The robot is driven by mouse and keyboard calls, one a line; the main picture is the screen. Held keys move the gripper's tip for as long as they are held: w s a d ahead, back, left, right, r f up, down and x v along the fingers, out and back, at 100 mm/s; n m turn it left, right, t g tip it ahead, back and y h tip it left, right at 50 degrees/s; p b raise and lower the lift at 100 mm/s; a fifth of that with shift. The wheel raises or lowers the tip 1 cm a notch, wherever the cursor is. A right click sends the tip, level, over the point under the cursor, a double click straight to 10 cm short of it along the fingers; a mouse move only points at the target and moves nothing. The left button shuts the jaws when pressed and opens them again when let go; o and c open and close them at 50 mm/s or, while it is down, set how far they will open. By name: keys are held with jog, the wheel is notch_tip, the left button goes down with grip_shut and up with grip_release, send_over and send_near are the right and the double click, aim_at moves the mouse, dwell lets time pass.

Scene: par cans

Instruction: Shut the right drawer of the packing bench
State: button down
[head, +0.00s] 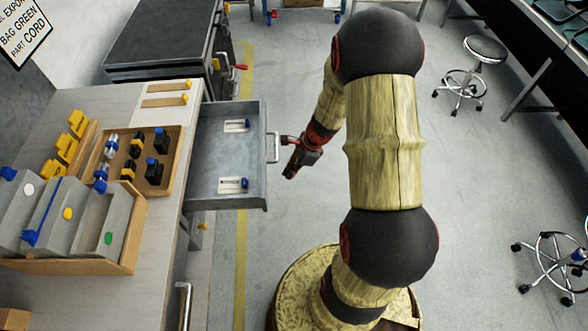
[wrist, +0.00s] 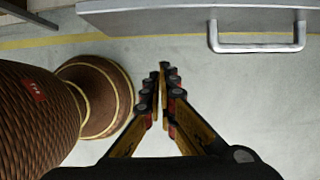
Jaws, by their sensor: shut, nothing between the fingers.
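The open drawer (head: 222,160) is a grey metal tray that sticks out to the right from the packing bench (head: 110,108) in the head view. Two small white cards, each with a dark and blue item on it, lie inside. Its silver handle (head: 273,148) is on the right-hand front; the handle also shows at the upper right of the wrist view (wrist: 257,48). My gripper (head: 290,174) is just right of the drawer front, close to the handle. In the wrist view my gripper (wrist: 164,68) is shut and empty, below and left of the handle, apart from it.
A wooden tray (head: 178,178) of black and yellow connectors and grey bins (head: 100,220) stand on the bench. A dark cabinet (head: 165,50) stands beyond the drawer. Stools (head: 483,49) are at the right.

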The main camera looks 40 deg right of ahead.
jog(key=shift+w+a+f+b, duration=0.35)
jog(key=shift+w+a+f, duration=0.15)
jog(key=shift+a, duration=0.2)
jog(key=shift+w+a+f+b, duration=0.4)
jog(key=shift+w+a+f, duration=0.05)
jog(key=shift+a, duration=0.3)
jog(key=shift+w+a+f+b, duration=0.35)
jog(key=shift+w+a+f, duration=0.15)
jog(key=shift+a, duration=0.2)
